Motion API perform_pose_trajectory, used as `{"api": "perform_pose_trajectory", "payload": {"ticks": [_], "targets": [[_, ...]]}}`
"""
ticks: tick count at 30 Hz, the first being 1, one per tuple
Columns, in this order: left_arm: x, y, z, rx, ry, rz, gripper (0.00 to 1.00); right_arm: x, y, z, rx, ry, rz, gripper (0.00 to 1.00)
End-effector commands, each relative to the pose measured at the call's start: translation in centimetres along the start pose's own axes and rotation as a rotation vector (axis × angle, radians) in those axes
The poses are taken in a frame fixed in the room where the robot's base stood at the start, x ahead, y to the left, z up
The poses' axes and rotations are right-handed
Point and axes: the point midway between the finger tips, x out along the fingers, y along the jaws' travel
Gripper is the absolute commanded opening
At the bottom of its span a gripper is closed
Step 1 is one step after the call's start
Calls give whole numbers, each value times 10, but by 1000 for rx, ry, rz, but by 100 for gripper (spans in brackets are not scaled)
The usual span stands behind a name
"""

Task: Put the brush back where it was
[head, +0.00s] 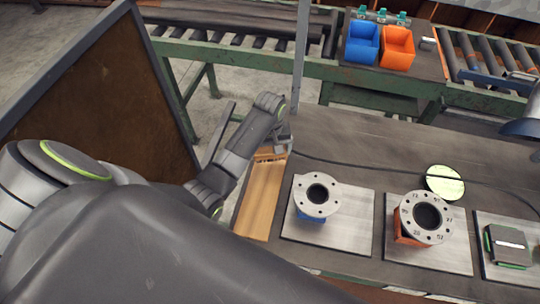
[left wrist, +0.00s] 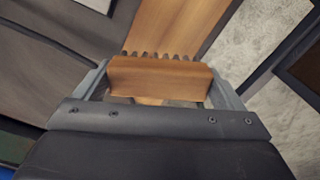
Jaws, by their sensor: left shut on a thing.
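My left gripper (head: 277,146) is at the far end of a wooden board (head: 260,200) on the left side of the workbench. It is shut on the brush (head: 268,156), which is mostly hidden by the gripper in the head view. In the left wrist view the brush (left wrist: 160,80) shows as a wooden block with a row of dark bristle tufts, between the two fingers. The wooden board (left wrist: 178,25) lies beyond the bristles there. I cannot tell whether the brush touches the board. My right gripper is not in view.
Two flanged pipes (head: 317,195) (head: 427,217) stand on metal plates right of the board. A round yellowish disc (head: 444,183) and a green-edged block (head: 508,246) lie further right. A thin post (head: 301,60) rises behind the gripper. A brown panel (head: 110,100) stands left.

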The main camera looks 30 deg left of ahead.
Motion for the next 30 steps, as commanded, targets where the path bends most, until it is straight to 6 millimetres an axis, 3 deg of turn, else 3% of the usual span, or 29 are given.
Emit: {"api": "perform_pose_trajectory", "payload": {"ticks": [5,12,25,26,28,30], "targets": [[14,0,0,0,-2,-2,72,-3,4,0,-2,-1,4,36],[42,0,0,-1,0,-2,72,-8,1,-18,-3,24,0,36],[49,0,-1,0,2,0,72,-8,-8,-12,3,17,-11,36],[49,0,-1,0,1,0,92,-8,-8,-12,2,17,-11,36],[49,0,-1,0,2,0,100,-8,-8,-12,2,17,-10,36],[49,0,0,0,1,0,100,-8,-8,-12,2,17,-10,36]]}}
